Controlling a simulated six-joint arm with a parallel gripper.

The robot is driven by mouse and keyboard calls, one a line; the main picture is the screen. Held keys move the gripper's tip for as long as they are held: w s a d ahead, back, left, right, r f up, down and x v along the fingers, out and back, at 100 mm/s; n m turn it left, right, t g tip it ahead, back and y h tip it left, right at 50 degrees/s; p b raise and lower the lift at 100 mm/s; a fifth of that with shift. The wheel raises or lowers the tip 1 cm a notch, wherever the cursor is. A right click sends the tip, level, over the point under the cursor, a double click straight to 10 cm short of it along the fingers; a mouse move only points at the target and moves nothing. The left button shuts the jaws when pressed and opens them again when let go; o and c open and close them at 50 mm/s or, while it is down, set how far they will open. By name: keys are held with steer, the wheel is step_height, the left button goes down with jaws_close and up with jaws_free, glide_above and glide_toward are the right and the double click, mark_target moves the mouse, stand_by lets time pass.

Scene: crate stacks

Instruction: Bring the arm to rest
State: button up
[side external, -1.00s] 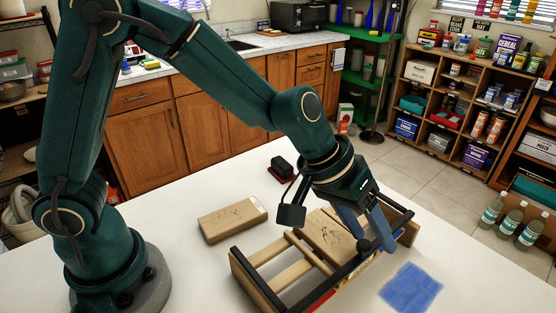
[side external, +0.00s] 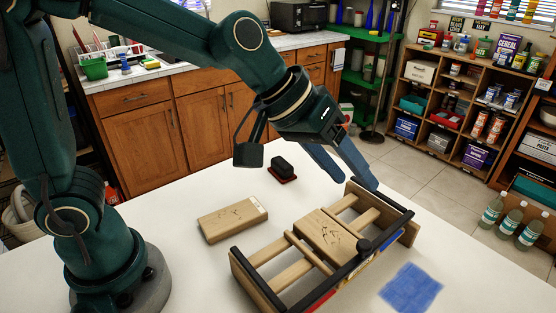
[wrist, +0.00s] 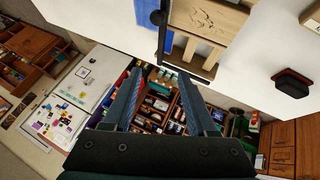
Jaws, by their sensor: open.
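My gripper (side external: 352,170) is open and empty, raised above the far right end of a wooden crate (side external: 247,281). The crate lies on the white table, with slats, dark edge bars and a round black knob (side external: 364,246). A wooden block (side external: 328,232) with dark markings sits in the middle of the crate. In the wrist view my open fingers (wrist: 165,92) point past the table edge toward the shelves, and part of the crate (wrist: 196,40) shows at the top.
A second wooden block (side external: 232,219) lies left of the crate. A black object with a red base (side external: 283,170) stands behind it. A blue patch (side external: 411,288) lies on the table (side external: 190,285) right of the crate. Shelves and glass bottles (side external: 511,222) stand beyond the table.

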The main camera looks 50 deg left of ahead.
steer(key=s+a+r+t+y, duration=0.1)
steer(key=s+a+r+y, duration=0.15)
steer(key=s+a, duration=0.5)
steer(key=s+a+f+g+y, duration=0.1)
steer(key=s+a+f, duration=0.1)
steer(key=s, duration=0.2)
steer(key=s+a+f+m, duration=0.1)
steer(key=s+a+f, duration=0.1)
steer(key=s, duration=0.1)
steer(key=shift+s+a+g+y, duration=0.3)
steer(key=shift+s+g+y, duration=0.05)
steer(key=shift+g, duration=0.05)
